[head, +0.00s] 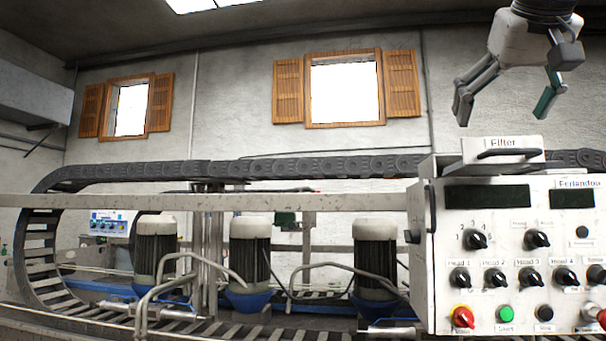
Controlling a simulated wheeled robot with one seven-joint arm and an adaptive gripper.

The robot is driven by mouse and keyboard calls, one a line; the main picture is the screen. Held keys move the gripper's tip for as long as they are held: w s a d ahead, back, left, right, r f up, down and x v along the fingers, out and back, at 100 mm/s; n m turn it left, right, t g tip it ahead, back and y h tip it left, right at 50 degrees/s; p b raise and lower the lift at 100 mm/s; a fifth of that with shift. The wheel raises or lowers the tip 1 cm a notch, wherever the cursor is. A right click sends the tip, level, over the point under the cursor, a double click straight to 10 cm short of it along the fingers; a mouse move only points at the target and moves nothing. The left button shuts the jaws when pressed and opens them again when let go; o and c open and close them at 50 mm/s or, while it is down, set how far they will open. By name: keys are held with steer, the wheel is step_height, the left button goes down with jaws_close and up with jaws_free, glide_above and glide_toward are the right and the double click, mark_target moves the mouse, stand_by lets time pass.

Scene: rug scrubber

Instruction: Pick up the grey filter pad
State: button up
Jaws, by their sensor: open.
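A pale grey, flat, box-like piece labelled "Filter" (473,157) sits on top of the white control box at the right of the head view. It has a dark bar handle (508,153) on its front. I cannot tell whether this piece is the grey filter pad itself or a holder for it; no separate pad shows. My gripper (504,108) hangs above the labelled piece at the upper right, fingers pointing down and spread wide. It is open and empty, with a clear gap between the fingertips and the piece.
The white control box (480,215) carries knobs, buttons and dark displays, with a side handle. A grey rail (330,203) and dark cable chain (300,167) run leftward from it. Several motors (250,250) stand behind bent pipes. The air around my gripper is free.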

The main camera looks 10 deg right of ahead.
steer(key=shift+a+x, duration=0.1)
steer(key=shift+x, duration=1.45)
steer(key=shift+a+x, duration=0.15)
steer(key=shift+x, duration=1.4)
steer(key=shift+f, duration=0.15)
steer(key=c, duration=1.6)
